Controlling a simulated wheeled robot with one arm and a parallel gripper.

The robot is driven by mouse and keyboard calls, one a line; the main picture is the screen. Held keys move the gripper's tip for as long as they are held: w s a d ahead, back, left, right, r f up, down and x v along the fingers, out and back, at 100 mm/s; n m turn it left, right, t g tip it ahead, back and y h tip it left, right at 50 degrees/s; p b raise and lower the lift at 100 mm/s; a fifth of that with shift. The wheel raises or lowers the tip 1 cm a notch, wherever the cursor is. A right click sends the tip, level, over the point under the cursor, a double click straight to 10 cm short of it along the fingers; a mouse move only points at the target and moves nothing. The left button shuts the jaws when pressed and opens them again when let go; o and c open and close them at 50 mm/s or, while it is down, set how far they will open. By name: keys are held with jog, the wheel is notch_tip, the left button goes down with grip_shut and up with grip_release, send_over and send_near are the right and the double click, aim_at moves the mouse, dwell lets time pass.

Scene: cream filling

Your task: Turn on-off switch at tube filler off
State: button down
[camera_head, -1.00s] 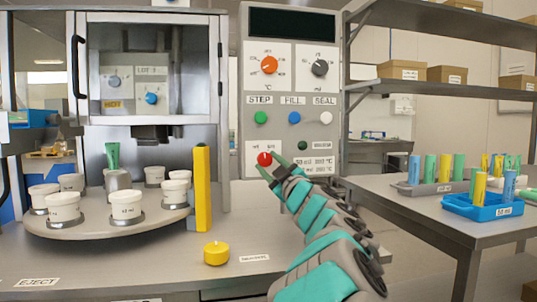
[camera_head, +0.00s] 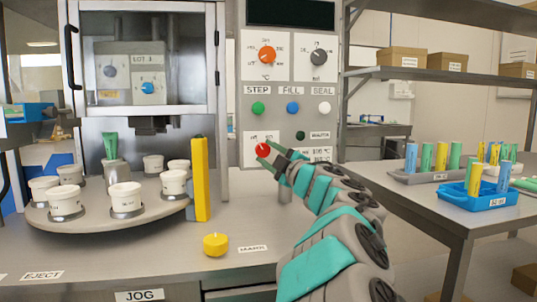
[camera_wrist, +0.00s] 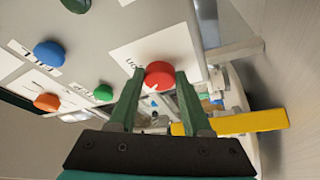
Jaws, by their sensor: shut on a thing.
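The tube filler's control panel (camera_head: 288,80) stands in the middle of the head view. The red switch knob (camera_head: 263,150) sits low on it, on a white label plate. It also shows in the wrist view (camera_wrist: 159,74), with a small white mark on its near edge. My gripper (camera_head: 270,150) is at the knob from the right. In the wrist view its green fingers (camera_wrist: 160,82) lie on both sides of the knob, shut on it. The label text beside the knob is partly hidden by my gripper and too small to read surely.
Left of the panel are a yellow post (camera_head: 200,180) and a turntable (camera_head: 105,217) with white cups and a green tube. A yellow knob (camera_head: 215,245) is on the front deck. Green, blue and white buttons (camera_head: 292,108) sit above the red knob. A side table (camera_head: 450,208) holds tubes.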

jog(key=shift+c, duration=1.7)
grip_release()
jog(key=shift+a, duration=0.1)
jog(key=b+v, duration=0.1)
jog(key=v, duration=0.7)
jog(key=shift+w, duration=0.1)
